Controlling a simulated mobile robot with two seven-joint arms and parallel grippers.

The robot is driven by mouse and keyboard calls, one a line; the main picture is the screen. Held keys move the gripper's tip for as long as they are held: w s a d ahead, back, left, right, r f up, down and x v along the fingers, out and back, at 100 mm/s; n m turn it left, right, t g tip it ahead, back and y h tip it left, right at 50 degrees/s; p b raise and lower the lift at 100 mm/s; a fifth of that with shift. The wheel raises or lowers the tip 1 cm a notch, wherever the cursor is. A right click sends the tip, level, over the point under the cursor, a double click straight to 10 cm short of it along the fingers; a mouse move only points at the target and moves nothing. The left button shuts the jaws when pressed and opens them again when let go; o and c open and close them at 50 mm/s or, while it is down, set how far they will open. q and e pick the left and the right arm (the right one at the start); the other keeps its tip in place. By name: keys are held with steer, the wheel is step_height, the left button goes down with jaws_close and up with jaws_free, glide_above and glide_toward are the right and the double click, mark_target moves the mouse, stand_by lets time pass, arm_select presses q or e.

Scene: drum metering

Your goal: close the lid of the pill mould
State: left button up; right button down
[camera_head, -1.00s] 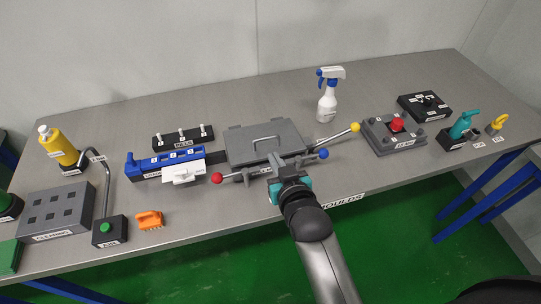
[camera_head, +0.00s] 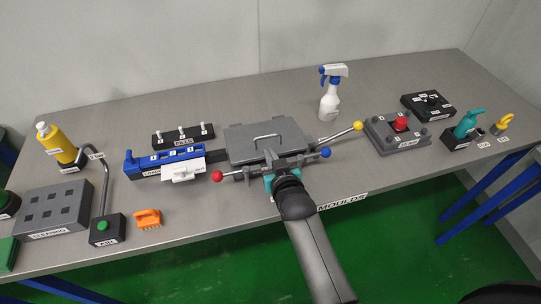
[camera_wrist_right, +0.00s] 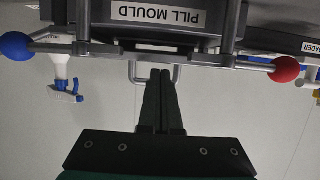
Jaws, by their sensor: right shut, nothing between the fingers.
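The pill mould is a grey box with a grey lid (camera_head: 248,143). The lid looks flat on top of it, with its metal handle (camera_head: 268,136) standing up; I cannot tell whether it is fully seated. In the right wrist view the PILL MOULD label (camera_wrist_right: 158,15) appears upside down, and the handle (camera_wrist_right: 178,75) shows behind my fingertips. My right gripper (camera_head: 270,157) is shut and empty at the mould's front side, close to the lid's front edge. It also shows in the right wrist view (camera_wrist_right: 161,73). My left gripper is out of view.
Lever knobs stick out around the mould: red (camera_head: 217,175), blue (camera_head: 325,153) and yellow (camera_head: 358,126). A blue loader (camera_head: 140,165) stands left, a spray bottle (camera_head: 330,100) behind right, and a grey device with a red knob (camera_head: 400,124) right.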

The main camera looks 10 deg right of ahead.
steer(key=f, duration=0.1)
steer(key=f+b, duration=0.1)
steer(key=shift+s+f, duration=0.3)
steer(key=shift+f, duration=0.05)
steer(key=shift+r+p, duration=0.55)
steer(key=shift+p, duration=0.05)
steer(key=r+p+v, duration=0.2)
steer(key=p+v, duration=0.2)
steer(key=v, duration=0.7)
steer(key=shift+w, duration=0.4)
